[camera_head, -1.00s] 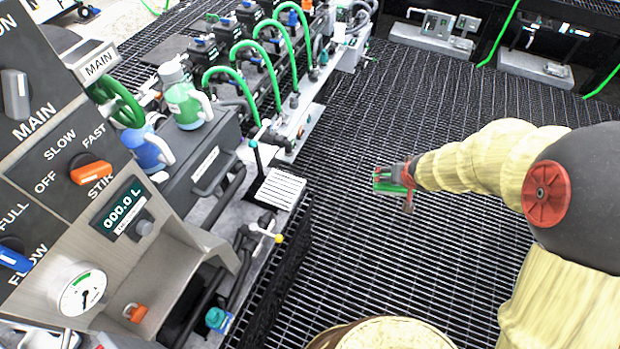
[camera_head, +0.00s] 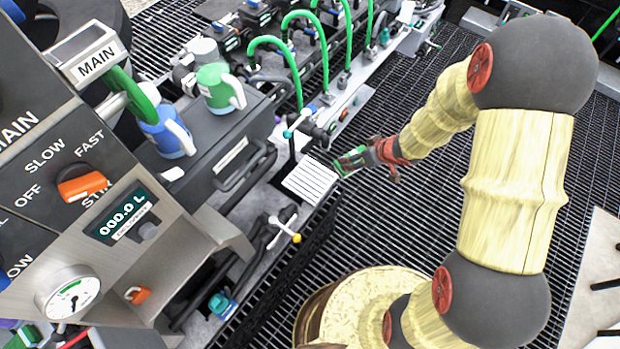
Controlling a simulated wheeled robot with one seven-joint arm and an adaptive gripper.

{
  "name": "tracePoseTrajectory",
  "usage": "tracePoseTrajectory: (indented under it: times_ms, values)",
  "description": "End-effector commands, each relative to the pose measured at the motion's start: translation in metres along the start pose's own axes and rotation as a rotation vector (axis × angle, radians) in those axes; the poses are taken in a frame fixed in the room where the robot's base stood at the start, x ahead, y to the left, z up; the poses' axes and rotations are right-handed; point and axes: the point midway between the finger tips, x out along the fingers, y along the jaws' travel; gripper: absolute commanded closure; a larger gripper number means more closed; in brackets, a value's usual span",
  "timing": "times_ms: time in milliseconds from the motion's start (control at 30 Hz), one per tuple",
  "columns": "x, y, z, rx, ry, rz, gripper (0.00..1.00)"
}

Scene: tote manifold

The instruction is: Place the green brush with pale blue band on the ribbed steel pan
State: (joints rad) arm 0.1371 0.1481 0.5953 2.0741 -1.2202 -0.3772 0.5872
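The ribbed steel pan (camera_head: 311,180) is a pale, striped square plate on the bench edge near the middle of the view. My gripper (camera_head: 365,157) is just right of the pan, above the dark grating. It appears shut on the green brush (camera_head: 349,160), which sticks out to the left toward the pan's upper right corner. The brush is small here and its pale blue band cannot be made out. The brush looks apart from the pan, though the height between them is hard to judge.
A valve post with a teal and white handle (camera_head: 299,121) rises just behind the pan. A yellow-tipped valve handle (camera_head: 284,230) stands in front of it. Green hoses (camera_head: 305,52) arch at the back. Green and blue jugs (camera_head: 219,88) sit on a dark case to the left.

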Motion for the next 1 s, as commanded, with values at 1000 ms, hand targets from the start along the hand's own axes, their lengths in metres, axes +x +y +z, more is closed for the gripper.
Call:
tracePoseTrajectory:
  times_ms: [1000]
  values:
    - [0.123,-0.093,0.001,-0.297,0.0,-0.189,0.48]
